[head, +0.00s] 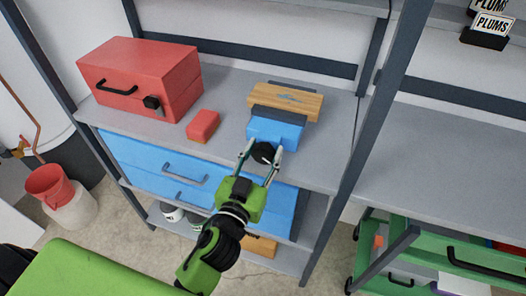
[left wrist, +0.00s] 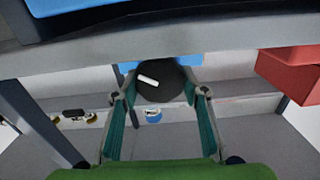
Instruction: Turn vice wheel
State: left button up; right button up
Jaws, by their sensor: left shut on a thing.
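The blue vice (head: 275,132) stands near the front edge of the grey shelf, with a wooden block (head: 287,102) between its dark jaws. Its round black wheel (head: 263,151) faces the front. My left gripper (head: 262,158) has one finger on each side of the wheel and is shut on it. In the left wrist view the wheel (left wrist: 166,84) shows a white mark and sits between the fingertips (left wrist: 160,98). My right gripper is not in view.
A red toolbox (head: 140,75) and a small red block (head: 203,125) stand left of the vice on the shelf (head: 222,95). Blue drawers (head: 135,160) lie below. A dark upright post (head: 362,130) stands to the right. A green cart (head: 450,245) is at lower right.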

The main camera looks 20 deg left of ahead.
pick_arm(q)
jog(key=shift+d+m+p, duration=0.1)
jog(key=shift+m+p, duration=0.3)
jog(key=shift+m, duration=2)
jog(key=o, duration=1.1)
jog(key=shift+w, duration=0.1)
jog(key=s, duration=0.7)
jog(key=shift+s, duration=0.3)
